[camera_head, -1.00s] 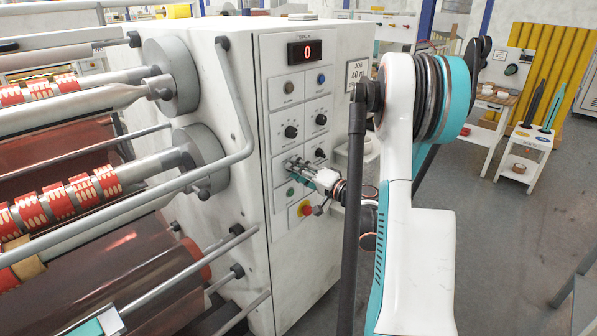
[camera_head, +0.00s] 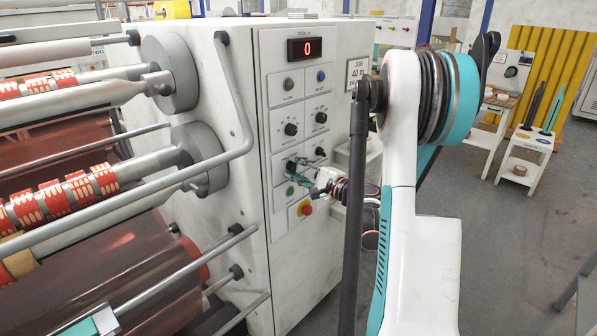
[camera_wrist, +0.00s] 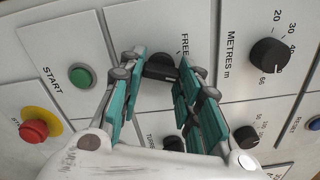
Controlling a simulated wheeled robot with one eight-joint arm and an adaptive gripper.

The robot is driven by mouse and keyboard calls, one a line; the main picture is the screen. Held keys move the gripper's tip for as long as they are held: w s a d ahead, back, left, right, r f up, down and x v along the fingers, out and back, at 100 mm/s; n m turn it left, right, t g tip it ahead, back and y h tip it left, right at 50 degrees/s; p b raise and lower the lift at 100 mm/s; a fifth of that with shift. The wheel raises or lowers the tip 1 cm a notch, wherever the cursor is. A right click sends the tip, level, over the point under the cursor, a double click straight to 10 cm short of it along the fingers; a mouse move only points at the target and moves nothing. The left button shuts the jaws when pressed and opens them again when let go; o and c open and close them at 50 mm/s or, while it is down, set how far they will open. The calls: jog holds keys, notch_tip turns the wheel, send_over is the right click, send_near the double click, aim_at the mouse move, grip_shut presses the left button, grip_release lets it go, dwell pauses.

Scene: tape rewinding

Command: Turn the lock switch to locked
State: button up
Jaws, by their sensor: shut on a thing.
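The lock switch (camera_wrist: 160,66) is a black knob on the machine's white control panel, between my fingertips in the wrist view. The word FREE shows on the panel beside it. Any other label is hidden behind my fingers, and I cannot tell which mark the knob points to. My gripper (camera_wrist: 161,72) has teal fingers, one on each side of the knob, and is shut on it. In the head view my gripper (camera_head: 297,172) reaches the panel from the right; the switch there is mostly covered.
The green START button (camera_wrist: 81,77) and red stop button (camera_wrist: 34,130) sit beside my fingers. The METRES knob (camera_wrist: 268,55) and a smaller black knob (camera_wrist: 247,137) are on the other side. A grey bent bar (camera_head: 240,100) runs in front of the machine, left of the panel.

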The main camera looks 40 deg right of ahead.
jog(key=shift+f+m, duration=0.1)
jog(key=shift+m, duration=0.6)
jog(key=shift+c, duration=0.2)
jog(key=shift+o, duration=0.2)
jog(key=shift+c, duration=0.2)
jog(key=o, duration=1.1)
jog(key=s, duration=0.8)
jog(key=s+d, duration=0.1)
jog(key=s, duration=0.3)
